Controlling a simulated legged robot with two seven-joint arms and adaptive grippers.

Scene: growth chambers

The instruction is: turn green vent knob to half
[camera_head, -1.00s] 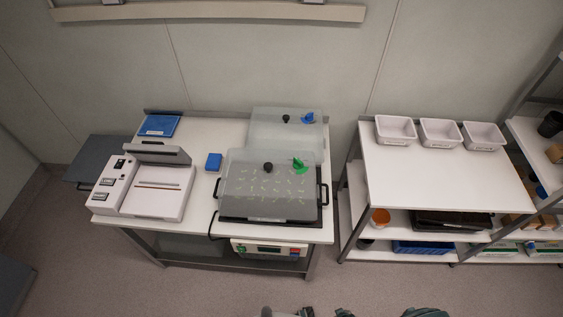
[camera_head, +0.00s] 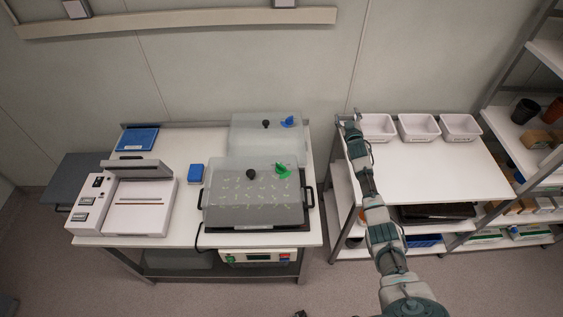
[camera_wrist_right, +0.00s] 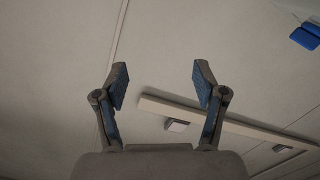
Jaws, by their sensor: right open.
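The green vent knob (camera_head: 281,169) sits on top of the front clear-lidded growth chamber (camera_head: 230,207), near its back right. A black knob (camera_head: 251,174) is to its left on the same lid. My right gripper (camera_head: 350,124) is raised at the left end of the right-hand table, to the right of the chamber and apart from it. In the right wrist view my right gripper (camera_wrist_right: 160,85) is open and empty, with the wall beyond it. My left gripper is not in view.
A second chamber (camera_head: 265,128) with a blue knob (camera_head: 287,122) stands behind the first. A white device (camera_head: 125,200) and a blue box (camera_head: 196,173) are to the left. White bins (camera_head: 418,127) line the back of the right table (camera_head: 440,172), whose top is otherwise clear.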

